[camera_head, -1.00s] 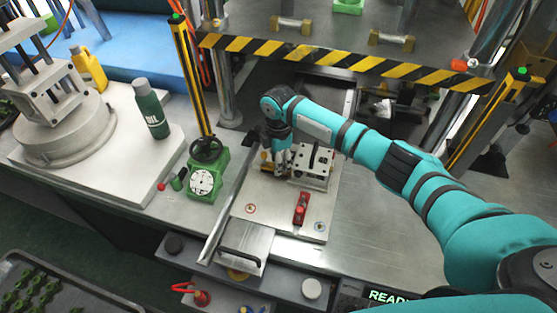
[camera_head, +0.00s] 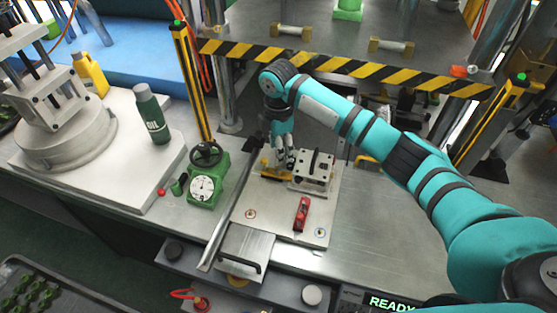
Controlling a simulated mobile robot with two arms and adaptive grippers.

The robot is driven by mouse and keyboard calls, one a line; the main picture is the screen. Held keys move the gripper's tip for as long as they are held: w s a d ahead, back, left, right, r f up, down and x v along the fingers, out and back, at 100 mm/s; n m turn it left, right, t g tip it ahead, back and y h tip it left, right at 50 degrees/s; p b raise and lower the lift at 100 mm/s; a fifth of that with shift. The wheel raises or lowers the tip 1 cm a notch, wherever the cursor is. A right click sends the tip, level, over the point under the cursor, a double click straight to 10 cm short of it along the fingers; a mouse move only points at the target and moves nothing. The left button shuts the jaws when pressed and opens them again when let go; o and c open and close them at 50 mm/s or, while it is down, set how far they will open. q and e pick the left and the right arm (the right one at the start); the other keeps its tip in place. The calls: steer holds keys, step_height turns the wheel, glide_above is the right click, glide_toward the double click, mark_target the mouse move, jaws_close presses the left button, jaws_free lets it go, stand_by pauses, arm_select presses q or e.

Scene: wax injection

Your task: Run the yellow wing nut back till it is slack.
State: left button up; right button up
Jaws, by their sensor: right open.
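The yellow wing nut (camera_head: 266,167) is small and sits on the metal plate (camera_head: 262,195), just left of the silver mould block (camera_head: 318,168). My right gripper (camera_head: 286,166) comes down from above, open, with its fingertips close beside the wing nut on its right. Whether a fingertip touches it I cannot tell at this size. Part of the nut is hidden by the fingers, and its thread cannot be made out. My left gripper is not in view.
A red clamp (camera_head: 302,214) lies on the plate in front of the block. A green gauge with a handwheel (camera_head: 206,182) stands to the left. A striped bar (camera_head: 350,68) crosses behind my arm. The bench to the right of the plate is clear.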

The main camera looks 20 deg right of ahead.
steer(key=shift+r, duration=2.1)
